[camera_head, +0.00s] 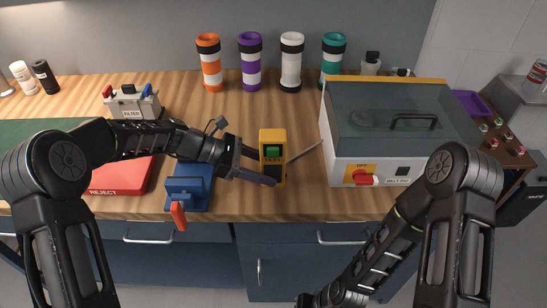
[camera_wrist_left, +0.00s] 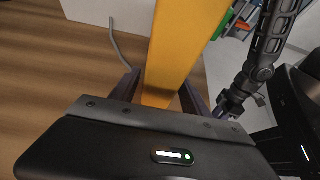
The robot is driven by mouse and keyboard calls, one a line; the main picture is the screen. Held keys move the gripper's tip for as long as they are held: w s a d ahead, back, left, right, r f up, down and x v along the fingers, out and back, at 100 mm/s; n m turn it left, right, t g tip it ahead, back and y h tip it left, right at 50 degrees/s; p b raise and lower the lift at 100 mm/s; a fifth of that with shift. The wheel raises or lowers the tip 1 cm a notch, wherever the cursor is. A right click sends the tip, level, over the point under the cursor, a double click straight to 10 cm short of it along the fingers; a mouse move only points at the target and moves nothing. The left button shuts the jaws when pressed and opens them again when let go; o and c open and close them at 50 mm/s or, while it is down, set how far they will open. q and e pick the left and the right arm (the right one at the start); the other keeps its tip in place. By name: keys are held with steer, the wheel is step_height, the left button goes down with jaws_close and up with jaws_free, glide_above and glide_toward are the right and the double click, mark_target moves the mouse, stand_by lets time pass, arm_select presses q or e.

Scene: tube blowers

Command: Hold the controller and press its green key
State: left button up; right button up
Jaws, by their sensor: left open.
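The yellow controller (camera_head: 264,136) stands upright on the wooden bench, with a green face area (camera_head: 273,151) near its top and a dark panel below. I cannot tell if that green area is the key itself. My left gripper (camera_head: 266,168) is open at the controller's lower half, with one finger passing in front of it. In the left wrist view the yellow body (camera_wrist_left: 180,45) rises between the two spread fingers (camera_wrist_left: 158,92); contact is unclear. My right arm hangs low at the bottom right, and its gripper (camera_head: 312,300) is mostly cut off by the frame edge.
A grey machine (camera_head: 345,150) with a red switch stands right of the controller. A thin grey rod or cable (camera_head: 305,152) lies between them. A blue block with an orange lever (camera_head: 188,190), a red tray (camera_head: 115,180) and a filter box (camera_head: 133,103) are left. Several coloured tubes (camera_head: 250,62) stand behind.

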arm_select(q)
steer(key=shift+d+f, duration=0.25)
steer(key=shift+d, duration=0.2)
arm_select(e)
steer(key=shift+f, duration=0.1)
arm_select(q)
steer(key=shift+c, duration=0.5)
jaws_close()
arm_select(e)
steer(key=shift+c, duration=0.5)
stand_by(0.5)
jaws_close()
stand_by(1.6)
